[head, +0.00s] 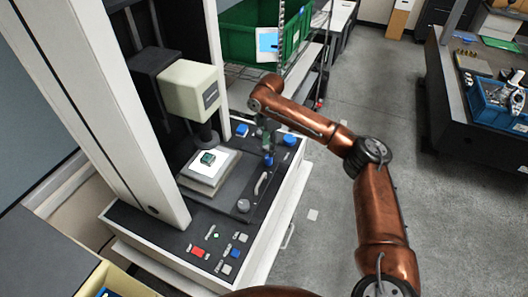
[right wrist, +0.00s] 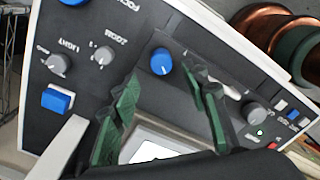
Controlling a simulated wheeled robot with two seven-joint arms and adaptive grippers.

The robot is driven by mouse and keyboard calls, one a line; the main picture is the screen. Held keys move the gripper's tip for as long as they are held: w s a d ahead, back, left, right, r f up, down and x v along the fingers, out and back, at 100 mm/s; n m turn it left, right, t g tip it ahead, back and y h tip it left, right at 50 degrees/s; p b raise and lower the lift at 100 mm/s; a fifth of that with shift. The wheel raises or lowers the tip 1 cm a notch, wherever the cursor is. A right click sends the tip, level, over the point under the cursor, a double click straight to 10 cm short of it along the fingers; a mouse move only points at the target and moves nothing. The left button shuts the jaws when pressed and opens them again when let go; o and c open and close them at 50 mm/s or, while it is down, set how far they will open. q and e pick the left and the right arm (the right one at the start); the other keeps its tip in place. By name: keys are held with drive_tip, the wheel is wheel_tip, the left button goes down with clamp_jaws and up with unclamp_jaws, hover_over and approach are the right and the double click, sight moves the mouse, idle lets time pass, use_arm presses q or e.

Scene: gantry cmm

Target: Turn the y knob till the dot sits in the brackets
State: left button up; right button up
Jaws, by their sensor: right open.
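My right gripper (head: 263,138), with dark green fingers, is over the machine's control deck. In the right wrist view the open fingers (right wrist: 162,78) stand on either side of a blue knob (right wrist: 162,61). This knob also shows just below the gripper in the head view (head: 268,160). I cannot tell whether a finger touches it. A grey knob (head: 243,205) sits nearer the front of the same strip and shows in the right wrist view (right wrist: 257,113). No readable label marks which is the y knob. No dot or brackets are visible. My left gripper is out of view.
A lit stage (head: 222,172) holds a small green part (head: 208,158) under the cream measuring head (head: 190,90). A larger blue knob (head: 289,140) is at the deck's far corner. Buttons, including a red one (head: 198,251), lie at the front.

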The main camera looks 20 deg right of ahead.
sight(269, 158)
drive_tip(key=shift+s+f, duration=0.15)
drive_tip(key=shift+f, duration=0.65)
wheel_tip(269, 158, down, 5)
drive_tip(key=shift+r, duration=0.1)
drive_tip(key=shift+f, duration=0.5)
drive_tip(key=shift+c, duration=0.8)
drive_tip(key=c, duration=0.8)
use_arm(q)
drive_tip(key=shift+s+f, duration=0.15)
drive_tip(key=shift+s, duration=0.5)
use_arm(e)
clamp_jaws()
